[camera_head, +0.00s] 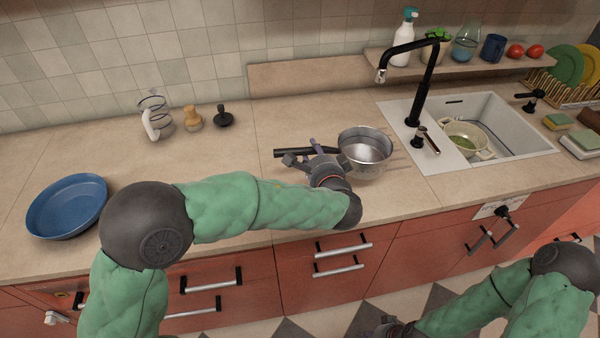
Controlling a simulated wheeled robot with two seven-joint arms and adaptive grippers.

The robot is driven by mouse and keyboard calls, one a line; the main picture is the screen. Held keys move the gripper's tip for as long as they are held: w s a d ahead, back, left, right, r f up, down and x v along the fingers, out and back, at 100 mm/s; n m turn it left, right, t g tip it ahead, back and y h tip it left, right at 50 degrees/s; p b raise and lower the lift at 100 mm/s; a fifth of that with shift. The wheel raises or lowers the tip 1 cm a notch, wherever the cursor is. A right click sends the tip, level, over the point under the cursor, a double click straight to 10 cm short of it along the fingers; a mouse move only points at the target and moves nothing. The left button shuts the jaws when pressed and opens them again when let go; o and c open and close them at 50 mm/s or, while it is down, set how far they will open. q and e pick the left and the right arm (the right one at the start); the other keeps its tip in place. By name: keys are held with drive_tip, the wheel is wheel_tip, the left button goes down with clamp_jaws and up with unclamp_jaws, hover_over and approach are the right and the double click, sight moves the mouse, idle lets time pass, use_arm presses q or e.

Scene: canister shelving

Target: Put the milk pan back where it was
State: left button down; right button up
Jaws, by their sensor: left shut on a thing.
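The milk pan (366,157) is a small silver pot with a black handle that points left. It is upright on or just above the counter, left of the sink; I cannot tell which. My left gripper (309,153) is at the handle and shut on it, with the wrist just left of the pan body. My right arm comes in at the lower right, low in front of the cabinets. Only a dark part of my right gripper (392,328) shows at the bottom edge, and its fingers are hidden.
A blue pan (67,207) lies at the counter's left. The sink (510,131) holds a cream pot (467,140). A shelf (460,66) carries bottles and tomatoes. The counter between blue pan and milk pan is mostly free.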

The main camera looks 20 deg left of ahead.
use_arm(q)
drive_tip(key=a+f+b, duration=0.1)
drive_tip(key=f, duration=0.1)
drive_tip(key=a+f+b, duration=0.1)
drive_tip(key=a+f, duration=0.1)
drive_tip(key=f, duration=0.1)
drive_tip(key=a+f+b, duration=0.1)
drive_tip(key=f, duration=0.2)
drive_tip(key=shift+w+a+f, duration=0.15)
drive_tip(key=shift+w, duration=0.05)
drive_tip(key=shift+f, duration=0.1)
drive_tip(key=c, duration=0.9)
unclamp_jaws()
drive_tip(key=shift+s+f, duration=0.1)
